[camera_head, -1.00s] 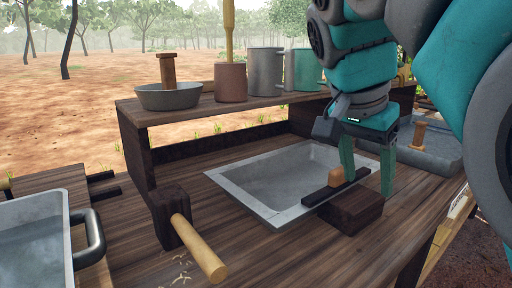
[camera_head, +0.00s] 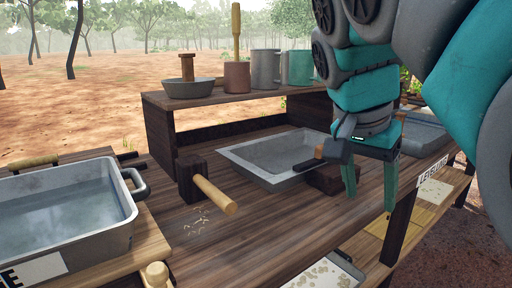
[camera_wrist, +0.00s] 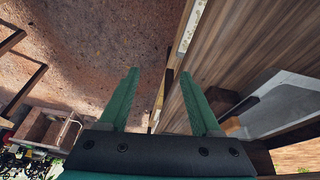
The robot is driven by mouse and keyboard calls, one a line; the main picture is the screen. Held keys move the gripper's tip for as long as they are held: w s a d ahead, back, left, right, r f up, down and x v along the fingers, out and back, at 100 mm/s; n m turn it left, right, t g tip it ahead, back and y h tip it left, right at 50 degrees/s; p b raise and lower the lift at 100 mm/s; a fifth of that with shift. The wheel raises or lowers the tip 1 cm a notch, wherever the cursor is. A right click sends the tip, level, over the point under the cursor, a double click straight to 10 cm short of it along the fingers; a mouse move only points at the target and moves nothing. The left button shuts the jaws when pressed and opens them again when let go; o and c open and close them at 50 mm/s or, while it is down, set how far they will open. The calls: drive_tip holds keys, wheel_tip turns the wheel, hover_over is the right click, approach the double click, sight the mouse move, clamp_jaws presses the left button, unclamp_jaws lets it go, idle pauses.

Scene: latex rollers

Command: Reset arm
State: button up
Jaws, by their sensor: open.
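My gripper (camera_head: 370,186) hangs over the front right edge of the wooden workbench (camera_head: 262,225) in the head view, fingers pointing down. Its two teal fingers are apart with nothing between them. In the wrist view my gripper (camera_wrist: 165,95) is also open and empty, with the bench edge and the ground below it. A grey metal tray (camera_head: 240,155) is set in the bench behind it. A dark wooden block (camera_head: 322,180) stands at the tray's front right corner, partly hidden by my gripper.
A wooden mallet (camera_head: 215,194) lies on the bench. A water-filled basin (camera_head: 128,222) stands at the left. The raised shelf (camera_head: 215,97) holds a bowl (camera_head: 188,88), a brown pot (camera_head: 237,76) and metal mugs (camera_head: 265,70). A lower shelf holds a white tray (camera_head: 335,272).

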drive_tip(key=s+f+n+g+y, duration=0.1)
drive_tip(key=s+f+n, duration=0.2)
drive_tip(key=s+f, duration=0.3)
drive_tip(key=s+a+f+n+g+y, duration=0.1)
drive_tip(key=s+f+n, duration=0.2)
drive_tip(key=f, duration=1.1)
drive_tip(key=s+a+f+n+g+y, duration=0.1)
drive_tip(key=s+f+n+g, duration=0.1)
drive_tip(key=s+f, duration=0.6)
wheel_tip(320, 180, down, 2)
drive_tip(key=shift+s+a+f+n, duration=0.15)
drive_tip(key=shift+s+n, duration=0.2)
drive_tip(key=shift+n, duration=0.35)
